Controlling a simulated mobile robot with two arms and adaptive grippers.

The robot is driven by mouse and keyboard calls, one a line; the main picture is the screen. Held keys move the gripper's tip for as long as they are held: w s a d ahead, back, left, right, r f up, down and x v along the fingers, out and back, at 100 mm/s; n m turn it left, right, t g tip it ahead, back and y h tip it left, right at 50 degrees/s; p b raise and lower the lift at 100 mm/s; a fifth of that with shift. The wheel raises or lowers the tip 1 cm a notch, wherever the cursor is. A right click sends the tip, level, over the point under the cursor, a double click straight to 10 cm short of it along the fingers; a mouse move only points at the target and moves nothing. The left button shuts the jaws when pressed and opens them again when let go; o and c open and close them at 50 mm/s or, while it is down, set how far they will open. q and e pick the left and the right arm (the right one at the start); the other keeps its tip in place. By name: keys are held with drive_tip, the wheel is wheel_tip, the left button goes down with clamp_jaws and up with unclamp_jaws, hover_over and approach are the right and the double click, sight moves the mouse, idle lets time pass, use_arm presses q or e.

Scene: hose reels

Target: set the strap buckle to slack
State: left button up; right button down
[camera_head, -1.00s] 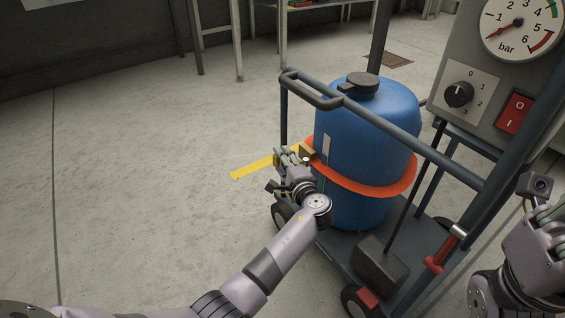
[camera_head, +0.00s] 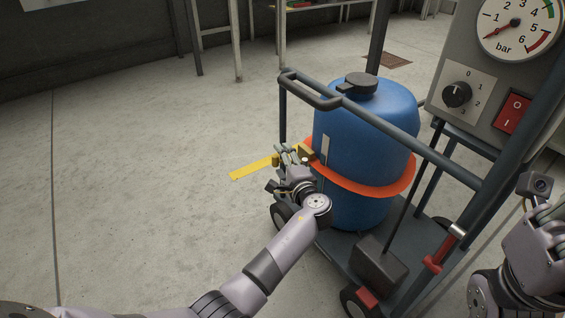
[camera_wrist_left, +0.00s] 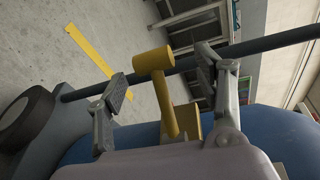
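An orange strap (camera_head: 375,187) runs around a blue tank (camera_head: 365,130) on a cart. Its brass-coloured buckle (camera_head: 306,154) sits at the tank's left side. In the left wrist view the buckle's lever, with a round cross-handle (camera_wrist_left: 153,61), stands up between the fingers of my left gripper (camera_wrist_left: 168,78). That gripper (camera_head: 289,156) is open, with a gap to the handle on both sides. The lever's base is partly hidden by the gripper's own body. My right gripper (camera_head: 548,215) is at the right edge, partly cut off, and its fingers cannot be judged.
A panel with a gauge (camera_head: 516,22), a knob (camera_head: 457,94) and a red switch (camera_head: 513,114) stands at right. The floor at left is clear, with a yellow stripe (camera_head: 250,168).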

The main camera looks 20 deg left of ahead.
use_arm(q)
drive_tip(key=v, duration=0.7)
drive_tip(key=shift+s, duration=0.25)
drive_tip(key=shift+d, duration=0.15)
drive_tip(key=shift+c, duration=0.2)
